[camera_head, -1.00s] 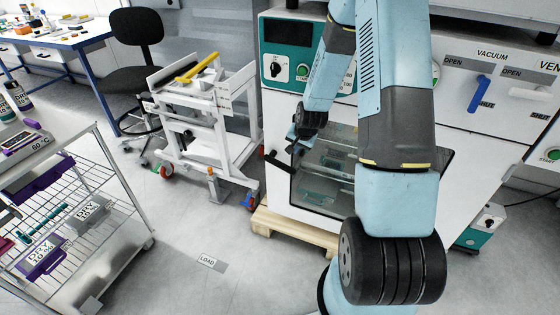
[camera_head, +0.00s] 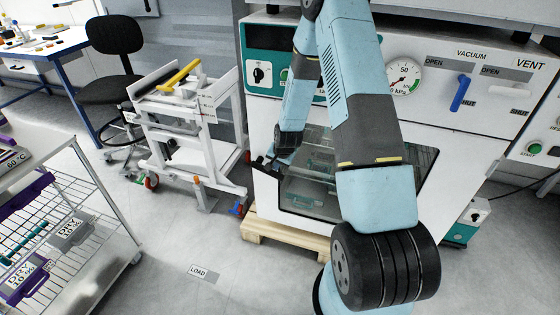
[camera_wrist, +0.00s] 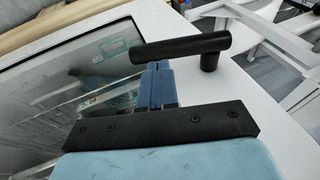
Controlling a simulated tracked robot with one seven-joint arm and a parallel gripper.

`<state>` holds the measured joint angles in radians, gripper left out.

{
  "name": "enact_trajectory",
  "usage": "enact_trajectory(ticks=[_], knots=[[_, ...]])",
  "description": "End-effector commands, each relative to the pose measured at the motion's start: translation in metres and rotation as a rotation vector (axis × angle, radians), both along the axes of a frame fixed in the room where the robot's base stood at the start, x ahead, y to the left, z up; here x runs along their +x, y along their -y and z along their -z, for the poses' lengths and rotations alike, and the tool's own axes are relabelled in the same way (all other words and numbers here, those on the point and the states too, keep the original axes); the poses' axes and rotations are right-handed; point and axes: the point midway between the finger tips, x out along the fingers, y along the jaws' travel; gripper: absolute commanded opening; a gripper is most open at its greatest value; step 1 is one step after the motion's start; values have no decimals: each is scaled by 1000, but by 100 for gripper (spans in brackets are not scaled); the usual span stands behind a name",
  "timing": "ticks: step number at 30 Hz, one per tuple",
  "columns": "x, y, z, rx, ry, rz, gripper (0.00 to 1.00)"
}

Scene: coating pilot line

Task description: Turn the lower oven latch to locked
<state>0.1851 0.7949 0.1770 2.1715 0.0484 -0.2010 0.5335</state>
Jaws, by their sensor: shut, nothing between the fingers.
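The lower oven latch (camera_wrist: 185,47) is a black bar handle on the oven's white front, beside the dark glass door window (camera_wrist: 70,85). In the wrist view the bar lies across the picture, its short post near the right end. My gripper (camera_wrist: 158,68) is shut and empty, its blue fingertips right at the bar's side near its left part; I cannot tell whether they touch. In the head view my gripper (camera_head: 272,163) is low at the left edge of the oven door, and the latch (camera_head: 258,161) shows only as a small dark piece beside it.
The oven (camera_head: 465,145) stands on a wooden pallet (camera_head: 285,238). A white trolley (camera_head: 205,155) with a yellow bar stands to its left. A wire rack cart (camera_head: 125,225) is at the front left. Blue vacuum lever (camera_head: 461,93) is at upper right.

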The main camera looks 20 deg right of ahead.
Motion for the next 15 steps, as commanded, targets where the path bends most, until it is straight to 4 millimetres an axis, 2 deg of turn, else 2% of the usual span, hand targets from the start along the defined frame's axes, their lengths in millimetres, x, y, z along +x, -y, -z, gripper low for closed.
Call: enact_trajectory(ticks=[6,15], knots=[[10,-2,25,-1,-1,-1,0],[15,-3,37,0,0,-1,0]])
